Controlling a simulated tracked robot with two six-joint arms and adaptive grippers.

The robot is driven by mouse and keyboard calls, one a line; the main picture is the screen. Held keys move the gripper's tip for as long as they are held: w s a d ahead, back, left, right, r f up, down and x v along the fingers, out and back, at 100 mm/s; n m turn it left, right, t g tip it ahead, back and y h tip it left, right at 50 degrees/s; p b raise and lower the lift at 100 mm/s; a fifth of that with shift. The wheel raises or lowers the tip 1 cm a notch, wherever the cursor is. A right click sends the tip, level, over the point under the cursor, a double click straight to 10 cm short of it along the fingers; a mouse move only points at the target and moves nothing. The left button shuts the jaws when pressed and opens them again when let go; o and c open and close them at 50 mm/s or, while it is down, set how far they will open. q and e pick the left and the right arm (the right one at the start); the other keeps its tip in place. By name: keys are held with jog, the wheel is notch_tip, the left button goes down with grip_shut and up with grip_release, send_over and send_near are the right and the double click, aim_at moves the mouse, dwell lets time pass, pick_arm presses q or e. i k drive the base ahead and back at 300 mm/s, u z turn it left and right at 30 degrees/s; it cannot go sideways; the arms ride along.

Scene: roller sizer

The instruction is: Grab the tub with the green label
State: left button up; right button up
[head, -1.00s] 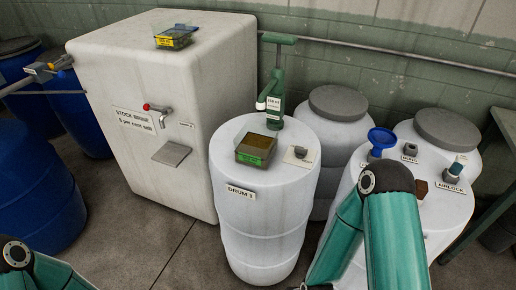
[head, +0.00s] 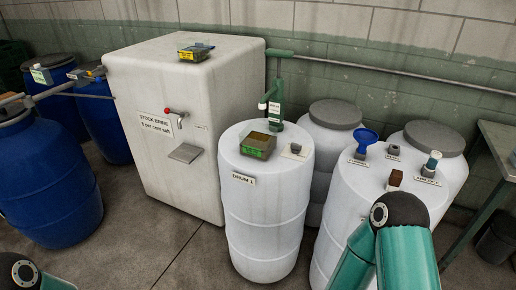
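A small open tub with a green label (head: 258,146) stands on top of the white drum marked DRUM 1 (head: 265,205), left of the green hand pump's base. Its contents look brownish. A second, similar tub with a yellow label (head: 193,53) sits on the white stock brine tank. Neither gripper shows; only my teal arm links appear, one at the bottom right and a little of one at the bottom left. Nothing touches the green-label tub.
The green hand pump (head: 277,95) rises behind the tub, and a small grey plug (head: 296,148) lies right of it. A blue funnel (head: 365,141) and other fittings stand on the right drum. Blue barrels (head: 45,180) stand at left. The floor in front is clear.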

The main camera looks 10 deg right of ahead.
aim_at(257, 141)
jog(key=u, duration=0.15)
jog(key=i, duration=0.95)
jog(key=z, duration=0.1)
